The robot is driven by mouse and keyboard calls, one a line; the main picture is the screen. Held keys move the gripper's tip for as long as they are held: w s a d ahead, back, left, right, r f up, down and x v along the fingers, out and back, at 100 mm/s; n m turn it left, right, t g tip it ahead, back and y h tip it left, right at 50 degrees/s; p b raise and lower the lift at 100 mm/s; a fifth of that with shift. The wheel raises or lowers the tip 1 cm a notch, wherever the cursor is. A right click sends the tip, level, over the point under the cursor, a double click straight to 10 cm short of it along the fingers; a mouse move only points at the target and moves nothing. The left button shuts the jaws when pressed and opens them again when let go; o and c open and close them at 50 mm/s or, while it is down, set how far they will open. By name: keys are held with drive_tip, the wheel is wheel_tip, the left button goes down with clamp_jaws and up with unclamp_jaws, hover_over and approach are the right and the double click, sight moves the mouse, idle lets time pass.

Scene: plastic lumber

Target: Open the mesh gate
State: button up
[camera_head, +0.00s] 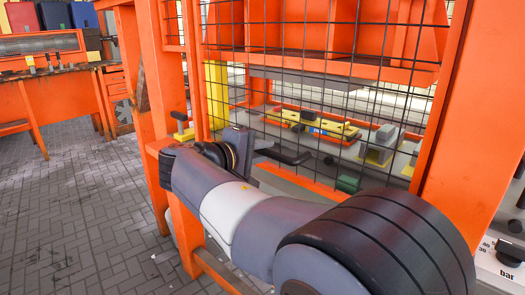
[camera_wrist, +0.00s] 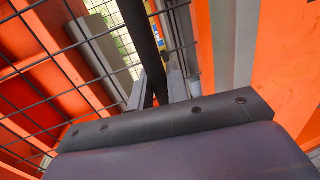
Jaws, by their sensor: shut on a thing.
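The mesh gate (camera_head: 322,62) is a black wire grid in an orange frame, standing upright in front of a machine's inside. Its mesh also shows at the left of the wrist view (camera_wrist: 52,98). My gripper (camera_wrist: 164,92) is at the gate, with its two grey fingers on either side of a dark bar (camera_wrist: 146,40), which looks like the gate's handle. The fingers are shut on this bar. In the head view my arm reaches across to the gate's lower left part, and my wrist hides much of the grip. I cannot tell whether the gate stands slightly ajar.
Behind the mesh is a grey bed with yellow parts (camera_head: 338,131). An orange post (camera_head: 160,70) stands left of the gate and a wide orange post (camera_head: 470,120) right. An orange workbench (camera_head: 62,95) is at the far left. The paved floor (camera_head: 85,205) at left is clear.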

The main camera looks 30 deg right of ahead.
clamp_jaws()
wheel_tip(320, 180, up, 34)
drive_tip(key=p, duration=2.6)
drive_tip(key=shift+r+p, duration=0.15)
drive_tip(key=shift+p, duration=0.2)
drive_tip(key=o, duration=0.7)
unclamp_jaws()
drive_tip(key=shift+a, duration=0.1)
drive_tip(key=v, duration=1)
drive_tip(key=shift+s+a, duration=0.15)
drive_tip(key=shift+a, duration=0.15)
drive_tip(key=shift+d, duration=0.1)
